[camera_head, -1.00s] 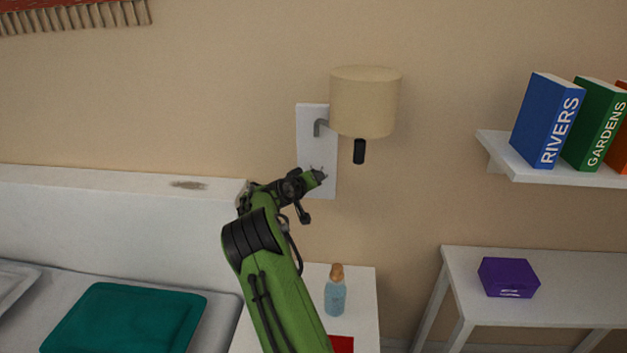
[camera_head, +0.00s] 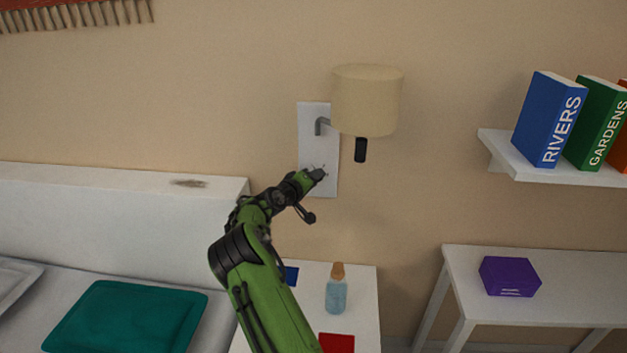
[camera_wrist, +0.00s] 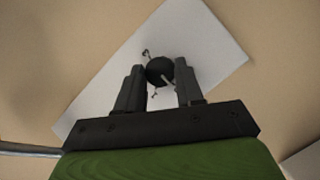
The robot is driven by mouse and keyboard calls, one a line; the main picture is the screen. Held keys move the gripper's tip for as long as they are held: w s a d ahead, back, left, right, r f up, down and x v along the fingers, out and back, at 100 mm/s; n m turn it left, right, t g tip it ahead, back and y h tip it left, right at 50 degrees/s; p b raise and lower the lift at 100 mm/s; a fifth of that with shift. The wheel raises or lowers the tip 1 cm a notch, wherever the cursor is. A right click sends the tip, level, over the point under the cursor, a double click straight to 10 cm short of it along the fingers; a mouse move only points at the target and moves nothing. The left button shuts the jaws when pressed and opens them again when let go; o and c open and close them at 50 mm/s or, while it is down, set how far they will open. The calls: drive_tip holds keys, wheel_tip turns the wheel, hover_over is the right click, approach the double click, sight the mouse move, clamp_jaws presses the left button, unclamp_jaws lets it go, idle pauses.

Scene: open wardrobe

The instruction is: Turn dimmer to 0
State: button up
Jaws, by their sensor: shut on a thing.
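In the wrist view the white plate (camera_wrist: 205,45) appears tilted, with small marks around the knob. My gripper (camera_head: 318,173) is at the lower part of the plate. In the wrist view my gripper (camera_wrist: 161,84) has its two black fingers on either side of the knob, shut on it. In the head view the knob is hidden by my gripper.
A wall lamp with a beige shade (camera_head: 366,100) and a black piece hanging below it (camera_head: 360,150) is just above and right of my gripper. A nightstand (camera_head: 365,290) with a bottle (camera_head: 336,292) stands below. A bookshelf (camera_head: 560,173) is at the right.

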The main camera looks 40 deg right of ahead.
drive_tip(key=shift+f, duration=0.15)
drive_tip(key=o, duration=1)
drive_tip(key=shift+d, duration=0.1)
drive_tip(key=p+v, duration=0.1)
drive_tip(key=v, duration=1.5)
